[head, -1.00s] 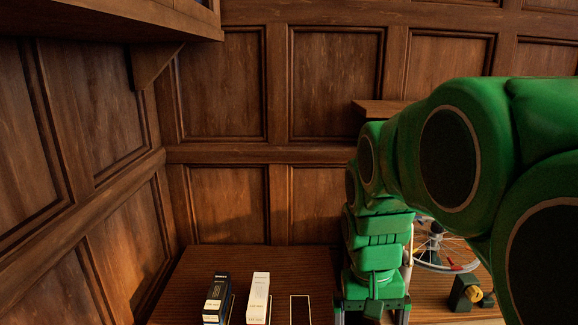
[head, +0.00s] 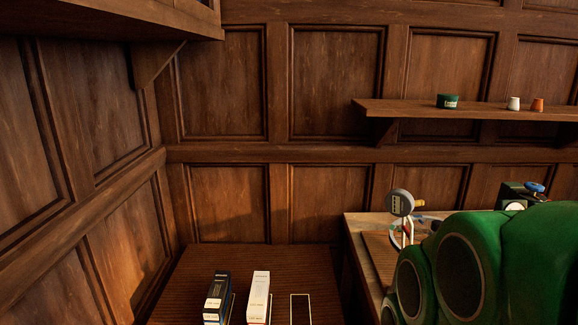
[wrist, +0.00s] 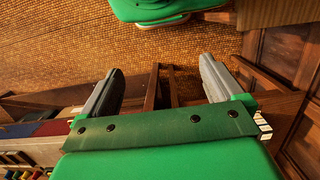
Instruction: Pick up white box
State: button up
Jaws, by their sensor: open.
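The white box (head: 258,297) stands upright on a dark wooden surface at the bottom of the head view, beside a black-and-white box (head: 217,297) on its left. My gripper (wrist: 158,82) shows in the wrist view with its two grey fingers wide apart and nothing between them. In the head view my gripper is out of sight; only part of my green arm shows at the lower right, well to the right of the white box. I cannot make out the white box in the wrist view.
A workbench (head: 357,232) with a gauge (head: 400,203) stands further right. A wall shelf (head: 420,108) holds a green tin (head: 447,101) and two small pots. Panelled walls close the left and back.

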jog(key=shift+w, duration=0.1)
jog(key=shift+c, duration=0.3)
jog(key=w+a+f+m+t, duration=0.1)
jog(key=w+a, duration=0.1)
jog(key=w, duration=0.8)
jog(key=w+a+f+m+t, duration=0.1)
jog(key=w+f, duration=0.1)
jog(key=w, duration=0.9)
jog(key=n+t, duration=0.2)
jog(key=t, duration=0.2)
send_near(259, 291)
jog(key=shift+w+x, duration=0.25)
jog(key=shift+x, duration=0.85)
jog(key=shift+w+a+f, duration=0.15)
jog(key=shift+a, duration=0.05)
jog(key=shift+s+x, duration=0.15)
jog(key=shift+x, duration=1.75)
jog(key=shift+s+x, duration=0.1)
jog(key=shift+x, duration=1.8)
jog(key=shift+d, duration=0.15)
